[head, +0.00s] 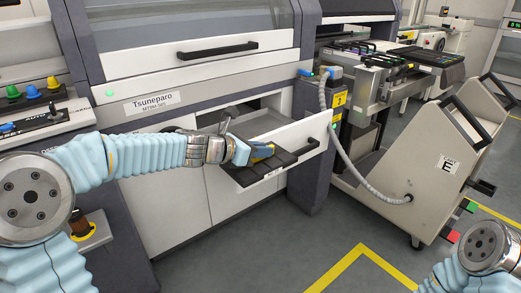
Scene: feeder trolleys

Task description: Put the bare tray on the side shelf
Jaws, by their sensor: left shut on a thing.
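My left gripper (264,153) reaches in from the left, in front of a machine's open drawer. It is shut on a dark flat slab (246,175), which looks like the bare tray. I see nothing lying on the part that shows; the gripper covers some of it. The slab is just outside the white drawer front (312,129), close to its black handle (309,146); I cannot tell whether they touch. My right gripper is out of view; only part of that arm shows at the lower right. I cannot pick out the side shelf with certainty.
The open drawer's grey inside (258,124) lies behind its front. A grey hose (347,155) hangs to the right of the drawer. A feeder trolley (432,150) marked E stands at the right. The floor with yellow lines (345,268) is clear in front.

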